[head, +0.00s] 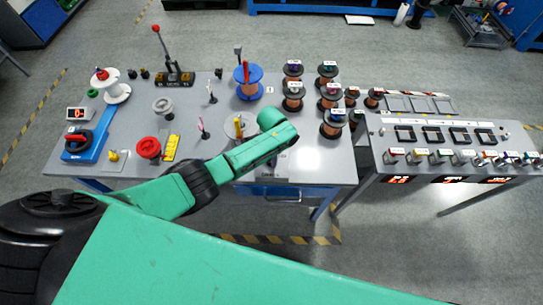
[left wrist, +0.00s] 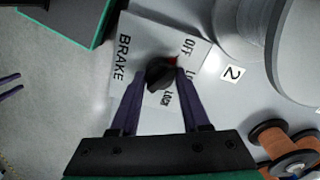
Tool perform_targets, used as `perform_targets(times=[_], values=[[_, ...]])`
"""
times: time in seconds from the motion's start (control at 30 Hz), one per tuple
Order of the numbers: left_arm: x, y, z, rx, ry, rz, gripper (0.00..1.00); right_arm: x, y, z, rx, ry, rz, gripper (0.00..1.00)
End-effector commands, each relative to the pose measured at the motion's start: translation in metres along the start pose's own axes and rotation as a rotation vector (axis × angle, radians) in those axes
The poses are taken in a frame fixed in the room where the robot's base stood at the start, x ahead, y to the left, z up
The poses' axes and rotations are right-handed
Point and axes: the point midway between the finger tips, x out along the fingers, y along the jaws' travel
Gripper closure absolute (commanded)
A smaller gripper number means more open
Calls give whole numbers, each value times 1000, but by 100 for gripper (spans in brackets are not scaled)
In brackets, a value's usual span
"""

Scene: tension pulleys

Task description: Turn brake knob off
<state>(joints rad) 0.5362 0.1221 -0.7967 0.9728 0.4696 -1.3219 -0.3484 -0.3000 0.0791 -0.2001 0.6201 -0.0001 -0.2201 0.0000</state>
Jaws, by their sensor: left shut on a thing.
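A small black brake knob (left wrist: 160,75) sits on a light plate (left wrist: 148,40) lettered BRAKE and OFF, with other lettering partly covered. A bit of red shows at the knob's edge, close to the OFF lettering. My left gripper (left wrist: 160,82) has its two purple fingers on either side of the knob and is shut on it. In the head view my left arm reaches the front edge of the grey table (head: 320,172), and its wrist hides the knob.
Behind my left wrist stand copper wire spools (head: 293,88) and a blue spool (head: 247,82). A red button (head: 148,148) and a blue switch unit (head: 85,142) are at the left. A second table (head: 440,172) with small devices stands at the right. Floor is clear in front.

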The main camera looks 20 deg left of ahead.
Motion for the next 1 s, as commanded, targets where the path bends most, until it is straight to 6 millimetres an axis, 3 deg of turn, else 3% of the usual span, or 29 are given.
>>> perform_targets(times=[0.17,0.2,0.27,0.67,0.87,1.0], values=[[-2,-3,-1,-2,3,-7,100,0,0,0,0,0,0,50],[-2,-3,-1,-2,3,-7,46,0,0,0,0,0,0,50],[-2,-3,-1,-2,3,-6,25,0,0,0,0,0,0,50],[-6,-1,-1,0,3,-1,25,-2,0,0,0,0,0,50],[-45,-1,-1,1,6,-3,25,-9,1,-1,0,0,1,50],[-86,-1,-1,1,7,-5,25,-8,1,0,0,0,1,50]])
